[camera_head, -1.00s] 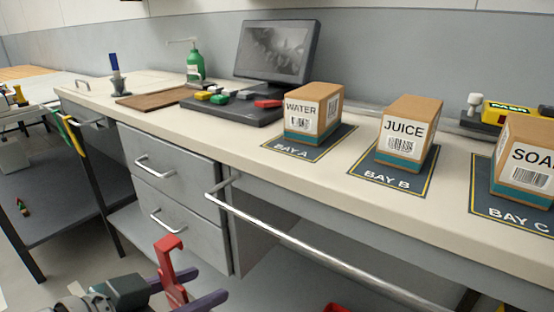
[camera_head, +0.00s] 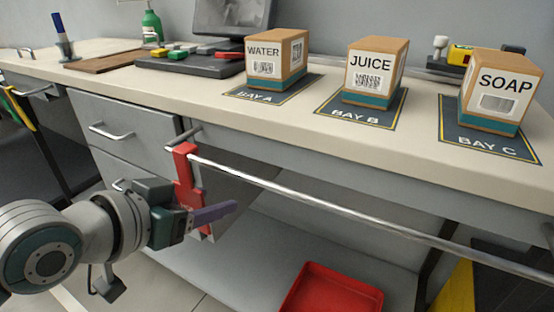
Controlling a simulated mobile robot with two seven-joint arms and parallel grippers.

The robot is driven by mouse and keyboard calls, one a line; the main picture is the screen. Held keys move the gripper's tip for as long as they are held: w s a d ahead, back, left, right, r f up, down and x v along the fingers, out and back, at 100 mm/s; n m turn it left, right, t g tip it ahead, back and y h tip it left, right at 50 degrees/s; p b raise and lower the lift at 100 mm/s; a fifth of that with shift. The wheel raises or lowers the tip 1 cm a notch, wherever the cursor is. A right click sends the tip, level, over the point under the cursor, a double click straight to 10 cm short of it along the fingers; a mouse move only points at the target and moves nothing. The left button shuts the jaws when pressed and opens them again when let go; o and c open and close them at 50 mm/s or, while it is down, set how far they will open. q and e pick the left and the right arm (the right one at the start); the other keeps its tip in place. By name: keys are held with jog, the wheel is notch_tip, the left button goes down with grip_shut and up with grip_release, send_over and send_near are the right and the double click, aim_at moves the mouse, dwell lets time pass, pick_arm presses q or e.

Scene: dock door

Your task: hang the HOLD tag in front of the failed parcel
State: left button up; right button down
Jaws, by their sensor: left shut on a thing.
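The red HOLD tag (camera_head: 186,182), with a hook at its top, is upright in my left gripper (camera_head: 208,213), which is shut on its lower part. Its top overlaps the left end of the metal rail (camera_head: 320,202) along the counter front; I cannot tell whether they touch. Three parcels stand on the counter: WATER (camera_head: 263,52) in bay A, JUICE (camera_head: 370,63) in bay B and SOAP (camera_head: 504,82) in bay C. I cannot tell from this view which parcel failed. My right gripper is not in view.
Grey drawers (camera_head: 128,135) with bar handles stand left of the tag. A red tray (camera_head: 345,290) lies below the rail. A monitor (camera_head: 232,15), colored blocks and a green bottle (camera_head: 152,26) are at the back left. The rail looks bare along its length right of the tag.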

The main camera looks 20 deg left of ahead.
pick_arm(q)
jog(key=shift+f+b+x, duration=0.2)
jog(key=shift+b+x, duration=0.85)
jog(key=shift+x, duration=0.3)
jog(key=shift+s, duration=0.1)
jog(key=o, duration=1.5)
